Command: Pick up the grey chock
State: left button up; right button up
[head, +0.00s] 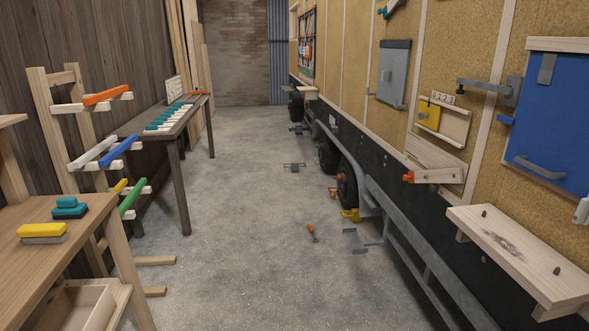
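A second grey piece (294,166) with thin arms lies farther back on the floor. A yellow chock (349,214) sits on the floor by the near trailer wheel (346,186). Neither of my grippers shows in the head view.
An orange-handled tool (312,233) lies on the open floor. A wooden bench (30,266) with brushes is at left, with a rack and dark table (178,120) behind. A fold-out shelf (520,252) juts from the trailer wall at right. The middle aisle is mostly clear.

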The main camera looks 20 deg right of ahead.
aim_at(294, 166)
jog(key=i+l+z, duration=0.15)
jog(key=i, duration=0.85)
jog(key=i+l+z, duration=0.15)
jog(key=i, duration=2.95)
jog(key=i+u, duration=0.25)
jog(key=i, duration=1.9)
jog(key=i+l, duration=0.15)
jog(key=i, duration=0.35)
jog(key=i+l, duration=0.15)
jog(key=i, duration=0.35)
jog(key=i+l, duration=0.15)
jog(key=i, duration=0.3)
jog(key=i+l, duration=0.15)
jog(key=i, duration=0.35)
